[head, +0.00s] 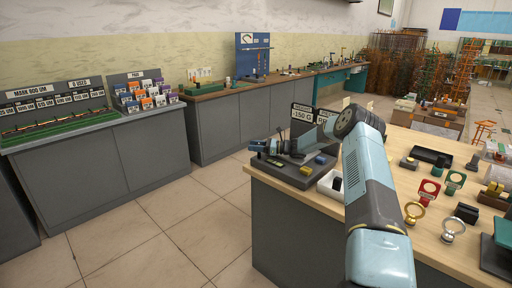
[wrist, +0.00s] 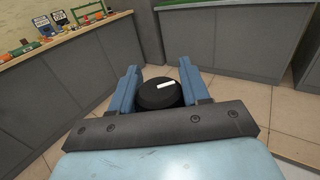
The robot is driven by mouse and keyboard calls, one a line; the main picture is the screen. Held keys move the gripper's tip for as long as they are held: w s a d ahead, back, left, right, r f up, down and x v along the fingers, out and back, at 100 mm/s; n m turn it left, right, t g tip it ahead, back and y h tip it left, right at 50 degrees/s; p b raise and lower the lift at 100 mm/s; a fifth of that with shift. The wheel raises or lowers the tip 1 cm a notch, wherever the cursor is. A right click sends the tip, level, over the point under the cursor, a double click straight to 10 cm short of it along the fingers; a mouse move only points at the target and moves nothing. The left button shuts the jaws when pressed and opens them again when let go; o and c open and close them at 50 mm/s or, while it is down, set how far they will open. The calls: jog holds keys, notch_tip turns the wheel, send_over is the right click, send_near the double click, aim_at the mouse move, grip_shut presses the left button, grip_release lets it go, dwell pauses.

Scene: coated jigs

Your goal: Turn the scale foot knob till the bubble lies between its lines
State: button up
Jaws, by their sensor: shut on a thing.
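The black round knob (wrist: 160,94) with a white mark sits between the two blue fingers of my gripper (wrist: 158,80) in the wrist view. The fingers are shut on its sides. In the head view my gripper (head: 262,146) is at the left side of the dark grey scale (head: 300,180), at the near bench's left end; I cannot make out the knob there. A small green strip (head: 275,162) shows on the scale's top. It is too small to tell whether it is the level, and no bubble or lines can be read.
A sign reading -150 G (head: 302,113) stands behind the scale. A white box (head: 328,186) is right of it. Rings, clamps and blocks crowd the wooden bench top (head: 395,150) beyond my arm. Tiled floor (head: 165,225) is open to the left.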

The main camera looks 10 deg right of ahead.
jog(key=shift+d+r+n+g+y, duration=0.1)
jog(key=shift+d+n+g+y, duration=0.05)
jog(key=shift+n+g, duration=0.4)
jog(key=shift+d+n+g+y, duration=0.15)
jog(key=shift+n+g, duration=0.2)
jog(key=shift+g, duration=0.3)
jog(key=shift+r, duration=0.15)
jog(key=o, duration=0.7)
jog(key=shift+o, duration=1.3)
jog(key=shift+a+g, duration=0.2)
jog(key=shift+g, duration=0.1)
jog(key=shift+f, duration=0.2)
jog(key=d, duration=0.4)
jog(key=s+d, duration=0.1)
jog(key=d, duration=0.4)
jog(key=s+d, duration=0.1)
jog(key=d, duration=0.3)
jog(key=shift+s+d, duration=0.1)
jog(key=shift+d, duration=0.3)
